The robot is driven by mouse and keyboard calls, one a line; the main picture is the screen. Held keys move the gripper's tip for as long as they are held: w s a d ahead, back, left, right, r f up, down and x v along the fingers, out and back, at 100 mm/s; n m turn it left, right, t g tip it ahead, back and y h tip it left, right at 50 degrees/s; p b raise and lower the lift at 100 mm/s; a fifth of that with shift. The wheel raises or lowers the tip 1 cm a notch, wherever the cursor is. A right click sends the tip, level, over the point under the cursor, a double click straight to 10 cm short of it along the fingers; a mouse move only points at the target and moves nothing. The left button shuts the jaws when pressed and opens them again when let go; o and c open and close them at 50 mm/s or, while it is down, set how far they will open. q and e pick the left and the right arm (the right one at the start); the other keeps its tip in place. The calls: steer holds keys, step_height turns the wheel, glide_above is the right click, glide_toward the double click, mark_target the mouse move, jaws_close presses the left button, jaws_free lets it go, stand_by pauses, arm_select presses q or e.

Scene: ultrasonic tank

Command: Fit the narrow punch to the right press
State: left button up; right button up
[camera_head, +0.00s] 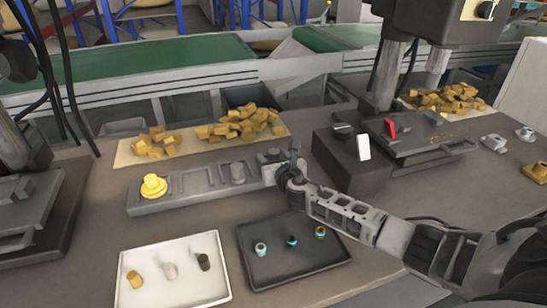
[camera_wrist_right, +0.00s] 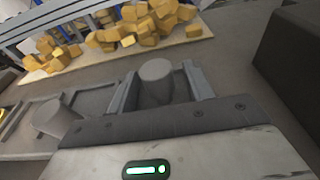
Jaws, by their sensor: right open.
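My right gripper (camera_head: 293,160) is at the right end of the grey tool rack (camera_head: 195,190). In the right wrist view its open jaws (camera_wrist_right: 160,88) stand on both sides of a grey cylindrical punch (camera_wrist_right: 156,72); I cannot tell whether they touch it. I cannot tell for certain which is the narrow one. A yellow stepped piece (camera_head: 153,187) sits at the rack's left end. The right press (camera_head: 412,128) has a red lever (camera_head: 390,126). My left gripper is out of view.
A white tray (camera_head: 150,255) and a dark tray (camera_head: 262,275), each with three small pieces, lie in front of the rack. Yellow blocks (camera_head: 245,122) lie behind it. A dark box with a white-faced switch (camera_head: 363,147) stands beside the press. Loose fittings (camera_head: 494,143) lie far right.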

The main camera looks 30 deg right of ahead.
mark_target(275, 152)
steer(key=c, duration=1.1)
steer(key=shift+r+p, duration=1.6)
steer(key=shift+s, duration=0.25)
steer(key=v, duration=1.1)
steer(key=shift+s, duration=0.35)
steer(key=shift+a, duration=0.1)
